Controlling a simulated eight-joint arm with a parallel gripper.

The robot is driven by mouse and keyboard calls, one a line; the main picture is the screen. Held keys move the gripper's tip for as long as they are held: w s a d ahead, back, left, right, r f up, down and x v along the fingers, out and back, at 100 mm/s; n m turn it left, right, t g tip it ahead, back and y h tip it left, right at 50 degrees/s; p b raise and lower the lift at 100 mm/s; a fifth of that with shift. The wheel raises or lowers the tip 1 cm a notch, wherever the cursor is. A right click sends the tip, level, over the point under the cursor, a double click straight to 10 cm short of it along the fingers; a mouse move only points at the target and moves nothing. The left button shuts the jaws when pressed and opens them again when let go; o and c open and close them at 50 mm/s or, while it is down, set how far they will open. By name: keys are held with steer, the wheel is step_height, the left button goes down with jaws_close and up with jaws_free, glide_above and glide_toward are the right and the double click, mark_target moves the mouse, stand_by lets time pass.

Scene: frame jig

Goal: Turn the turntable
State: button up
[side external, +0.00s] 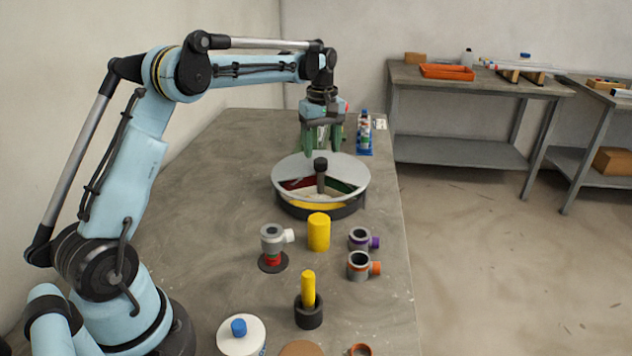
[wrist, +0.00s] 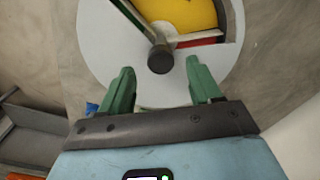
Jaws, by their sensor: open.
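The turntable (side external: 348,172) stands on the table's far part. It is round, with a light grey lid over a dark base. A cut-out in the lid shows coloured sectors: dark red, green, white and yellow. A dark upright knob (side external: 321,166) rises at its middle. In the wrist view the turntable's lid (wrist: 95,45) and knob (wrist: 160,60) show ahead of the fingers. My gripper (side external: 321,150) has green fingers and is above the turntable's far side, behind the knob. In the wrist view my gripper (wrist: 160,75) is open and empty, with the knob's end between and beyond the fingertips.
A yellow cylinder (side external: 318,232), a grey fitting with a white outlet (side external: 274,242) and two more fittings (side external: 361,265) stand in front of the turntable. A black holder with a yellow peg (side external: 308,303) is nearer. Bottles in a blue holder (side external: 365,140) stand behind at right.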

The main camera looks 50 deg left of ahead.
step_height(320, 180, up, 8)
steer(key=shift+f, duration=0.15)
steer(key=shift+d, duration=0.1)
stand_by(0.4)
steer(key=s+d+r+m+t, duration=0.2)
steer(key=s+d+m+t, duration=0.2)
steer(key=s+d+m, duration=0.5)
steer(key=s+d+f+m+t, duration=0.3)
steer(key=s+d+f+m, duration=0.3)
steer(key=s, duration=0.5)
step_height(320, 180, down, 2)
steer(key=shift+d+f, duration=0.1)
steer(key=shift+d, duration=0.85)
